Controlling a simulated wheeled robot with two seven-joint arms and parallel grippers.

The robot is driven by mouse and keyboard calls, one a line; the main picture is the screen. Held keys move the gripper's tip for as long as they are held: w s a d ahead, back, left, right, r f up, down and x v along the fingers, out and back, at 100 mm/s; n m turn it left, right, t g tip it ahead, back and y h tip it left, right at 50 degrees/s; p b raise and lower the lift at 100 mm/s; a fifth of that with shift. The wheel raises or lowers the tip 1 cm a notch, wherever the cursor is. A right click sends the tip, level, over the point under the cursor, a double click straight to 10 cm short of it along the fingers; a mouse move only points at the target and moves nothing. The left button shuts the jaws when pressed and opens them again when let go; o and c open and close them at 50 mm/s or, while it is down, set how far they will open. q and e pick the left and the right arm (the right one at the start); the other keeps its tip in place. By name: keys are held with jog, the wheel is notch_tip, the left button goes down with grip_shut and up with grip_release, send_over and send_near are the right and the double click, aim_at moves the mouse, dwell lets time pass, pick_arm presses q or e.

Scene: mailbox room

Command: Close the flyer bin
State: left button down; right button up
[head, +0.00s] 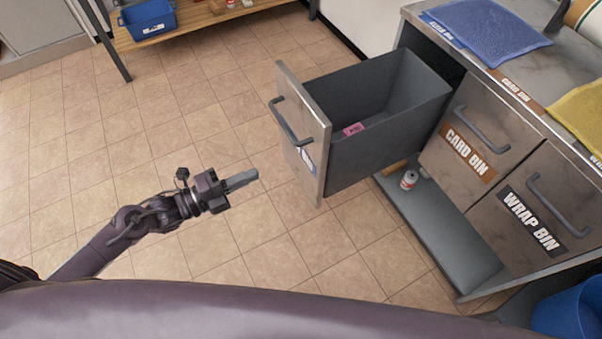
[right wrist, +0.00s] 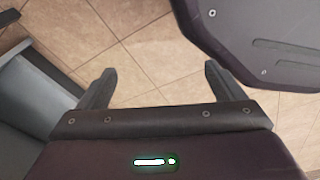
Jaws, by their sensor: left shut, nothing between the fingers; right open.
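The flyer bin (head: 385,130) is a grey drawer pulled far out of the metal counter, with a steel front panel (head: 303,150) and a dark bar handle (head: 290,122). A small pink item (head: 353,129) lies inside it. A label on the front is mostly turned from view. My left gripper (head: 243,180) is shut and empty, to the left of the bin's front and apart from it. My right gripper (right wrist: 158,85) shows only in the right wrist view, open and empty above the floor tiles.
The card bin (head: 465,150) and wrap bin (head: 545,215) are shut beside it. A can (head: 409,180) stands on the low ledge (head: 440,235). A blue bucket (head: 572,315) is at the lower right. A wooden bench (head: 190,22) stands at the back. The tiled floor at left is clear.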

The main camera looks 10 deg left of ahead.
aim_at(313, 147)
pick_arm(q)
jog(key=x, duration=1.3)
jog(key=shift+r+p, duration=0.2)
jog(key=shift+p, duration=0.15)
jog(key=shift+w+d, duration=0.35)
jog(key=shift+d, duration=0.05)
jog(key=shift+f, duration=0.1)
pick_arm(e)
jog(key=shift+s+d+f, duration=0.15)
jog(key=shift+s+f, duration=0.1)
jog(key=shift+s, duration=0.4)
pick_arm(q)
jog(key=shift+w+d, duration=0.1)
jog(key=shift+d, duration=0.05)
